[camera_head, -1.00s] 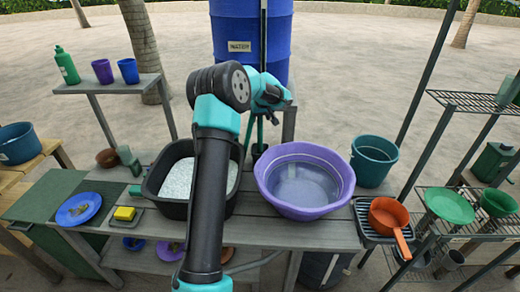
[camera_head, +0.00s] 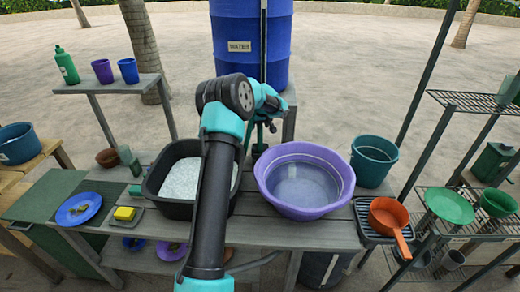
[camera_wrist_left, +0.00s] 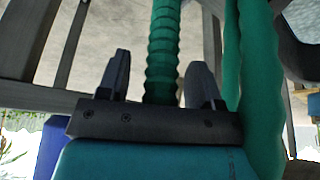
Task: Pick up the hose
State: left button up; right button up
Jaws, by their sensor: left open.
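The hose (camera_wrist_left: 163,50) is green and ribbed. In the left wrist view it runs up and down between the two dark fingers of my left gripper (camera_wrist_left: 160,78). The fingers stand apart, with the hose in the gap. A second, smoother green length (camera_wrist_left: 258,75) passes to the right of the fingers. In the head view my left gripper (camera_head: 271,108) is in front of the blue water barrel, and my own arm hides part of that area. My right gripper is not in view.
The blue barrel (camera_head: 239,28) stands behind the table. A black tub (camera_head: 154,186) with pale contents and a purple basin (camera_head: 340,165) sit on the table below my left arm. A teal bucket (camera_head: 374,165) and an orange pan (camera_head: 387,214) are at right.

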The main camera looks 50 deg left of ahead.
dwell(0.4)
pick_arm(q)
jog(key=shift+r, duration=0.1)
jog(key=c, duration=0.9)
